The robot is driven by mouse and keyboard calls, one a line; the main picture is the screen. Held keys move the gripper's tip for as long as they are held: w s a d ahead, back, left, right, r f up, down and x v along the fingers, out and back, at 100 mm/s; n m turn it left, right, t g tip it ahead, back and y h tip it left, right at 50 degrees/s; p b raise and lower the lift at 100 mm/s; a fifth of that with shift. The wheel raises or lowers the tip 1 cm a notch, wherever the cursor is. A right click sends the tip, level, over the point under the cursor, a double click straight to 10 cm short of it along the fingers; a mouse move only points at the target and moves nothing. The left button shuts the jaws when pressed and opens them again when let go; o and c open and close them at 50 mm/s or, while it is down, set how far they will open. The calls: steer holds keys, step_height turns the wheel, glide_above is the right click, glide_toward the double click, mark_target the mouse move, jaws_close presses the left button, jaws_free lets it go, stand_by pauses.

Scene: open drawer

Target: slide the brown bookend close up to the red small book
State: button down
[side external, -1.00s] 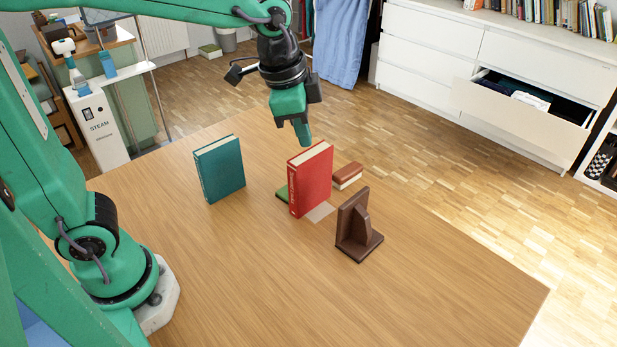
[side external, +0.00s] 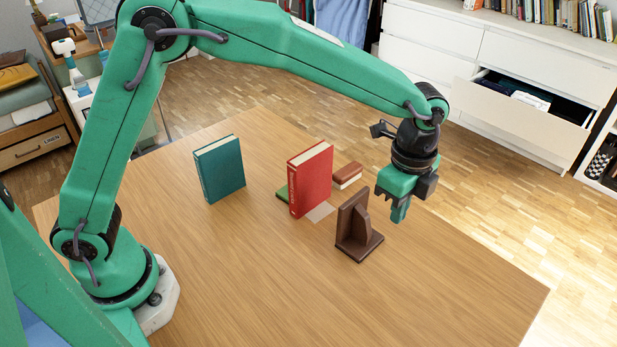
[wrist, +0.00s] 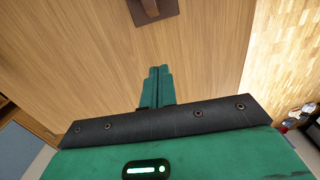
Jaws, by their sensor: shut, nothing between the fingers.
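The red small book (side external: 311,180) stands upright near the middle of the table in the side view. The brown bookend (side external: 356,228) stands to its right and nearer the camera, with a gap between them. Its upright plate is on the side toward the book, and its brace and foot are on the far side from it. My gripper (side external: 399,213) is shut and empty, above the table to the right of the bookend and apart from it. In the wrist view my shut fingers (wrist: 160,72) point toward bare wood, and part of the bookend (wrist: 152,10) shows at the top edge.
A teal book (side external: 219,169) stands upright to the left. A brown-red block-like book (side external: 347,175) lies behind the red book, and a green item (side external: 282,195) is mostly hidden by it. A pale patch (side external: 320,212) lies between book and bookend. The table front is clear.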

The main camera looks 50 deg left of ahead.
mark_target(350, 214)
steer(key=shift+d+f, duration=0.1)
steer(key=shift+f, duration=0.15)
step_height(350, 214, down, 9)
steer(key=shift+f, duration=0.2)
steer(key=shift+a+f, duration=0.1)
steer(key=shift+a, duration=1.95)
steer(key=a, duration=0.7)
steer(key=shift+a, duration=0.1)
